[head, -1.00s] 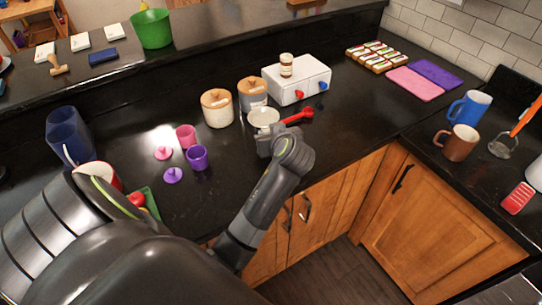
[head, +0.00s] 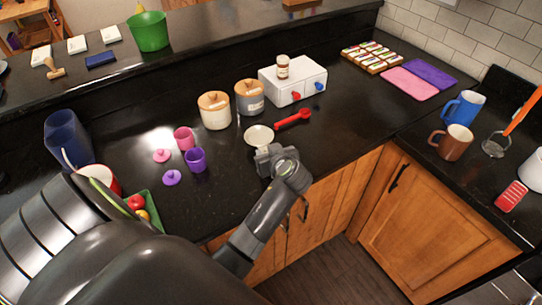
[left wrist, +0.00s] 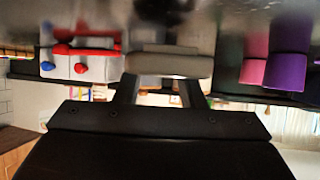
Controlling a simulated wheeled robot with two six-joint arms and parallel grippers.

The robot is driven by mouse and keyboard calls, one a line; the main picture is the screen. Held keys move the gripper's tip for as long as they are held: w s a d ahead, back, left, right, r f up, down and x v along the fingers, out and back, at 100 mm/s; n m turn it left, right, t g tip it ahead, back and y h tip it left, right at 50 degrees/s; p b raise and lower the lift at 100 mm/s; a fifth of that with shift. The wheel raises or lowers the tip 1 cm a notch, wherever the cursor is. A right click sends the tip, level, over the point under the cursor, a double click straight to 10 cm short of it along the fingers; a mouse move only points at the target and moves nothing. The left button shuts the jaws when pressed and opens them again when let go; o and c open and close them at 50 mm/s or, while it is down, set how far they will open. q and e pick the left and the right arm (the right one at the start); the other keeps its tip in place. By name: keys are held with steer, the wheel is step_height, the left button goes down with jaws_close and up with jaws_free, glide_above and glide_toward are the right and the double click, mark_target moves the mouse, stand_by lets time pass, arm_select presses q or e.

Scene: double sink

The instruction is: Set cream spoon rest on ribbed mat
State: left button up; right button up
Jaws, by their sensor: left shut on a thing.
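The cream spoon rest (head: 259,135) is a small round pale dish near the front edge of the dark counter. My left gripper (head: 268,154) is at its near side, shut on its rim. In the left wrist view the cream spoon rest (left wrist: 168,64) shows edge-on between the fingers, level and seemingly just off the counter; the exact gap is unclear. I cannot make out ribs on any mat; a flat pink mat (head: 411,83) and a flat purple mat (head: 432,73) lie at the back right. My right gripper is not in view.
A red spoon (head: 292,118) lies right of the spoon rest. Behind are two lidded canisters (head: 215,111) and a white drawer box (head: 292,80) with a jar on top. Purple and pink cups (head: 195,160) stand left. The counter front right of the spoon is clear.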

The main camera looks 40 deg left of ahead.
arm_select(q)
step_height(320, 180, down, 3)
steer(key=shift+r, duration=0.2)
steer(key=shift+f, duration=0.3)
steer(key=o, duration=1.1)
steer(key=shift+r, duration=0.1)
